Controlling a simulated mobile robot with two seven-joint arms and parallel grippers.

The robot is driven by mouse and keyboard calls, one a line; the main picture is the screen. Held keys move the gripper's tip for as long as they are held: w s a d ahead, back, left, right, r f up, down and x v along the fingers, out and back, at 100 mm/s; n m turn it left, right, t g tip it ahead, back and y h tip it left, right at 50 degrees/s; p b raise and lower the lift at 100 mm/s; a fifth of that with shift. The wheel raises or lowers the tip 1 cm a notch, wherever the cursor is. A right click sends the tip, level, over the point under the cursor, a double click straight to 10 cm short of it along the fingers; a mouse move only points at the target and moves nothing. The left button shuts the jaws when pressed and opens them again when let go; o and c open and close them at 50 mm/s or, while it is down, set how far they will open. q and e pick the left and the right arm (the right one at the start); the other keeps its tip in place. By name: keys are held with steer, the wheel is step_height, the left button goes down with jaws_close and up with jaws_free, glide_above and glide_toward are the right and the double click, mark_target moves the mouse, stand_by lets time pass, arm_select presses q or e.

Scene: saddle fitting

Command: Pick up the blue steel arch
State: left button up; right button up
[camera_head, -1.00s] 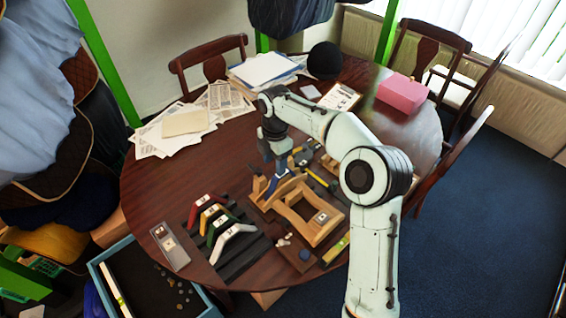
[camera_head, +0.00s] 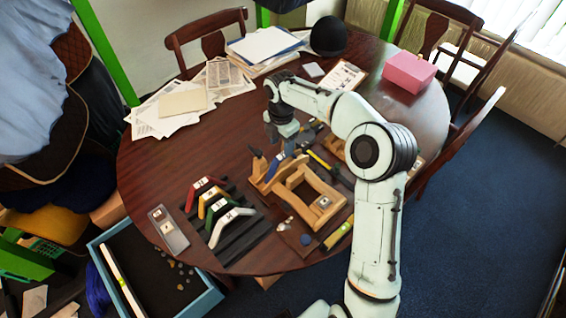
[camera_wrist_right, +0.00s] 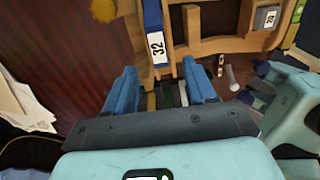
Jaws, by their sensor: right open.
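The blue steel arch (camera_wrist_right: 154,32) carries a white label reading 32. In the right wrist view it stands at the top, beside a wooden stand (camera_wrist_right: 225,44), just beyond my fingertips. In the head view its blue strip (camera_head: 272,168) shows at the wooden stand, left of my right gripper (camera_head: 289,150). In the wrist view my right gripper (camera_wrist_right: 160,82) is open, its two blue fingers apart with nothing held between them. The arch's lower part is hidden from the wrist view. My left gripper is not in view.
A dark rack (camera_head: 240,240) holds red, yellow, green and white arches. A grey tray (camera_head: 168,230) lies left of it. Papers (camera_head: 175,108), a pink box (camera_head: 409,72) and a black round object (camera_head: 328,36) are farther back.

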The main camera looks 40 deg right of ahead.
mark_target(281, 157)
steer(key=shift+a+f, duration=0.15)
steer(key=shift+f, duration=2.1)
steer(key=shift+f, duration=0.25)
jaws_close()
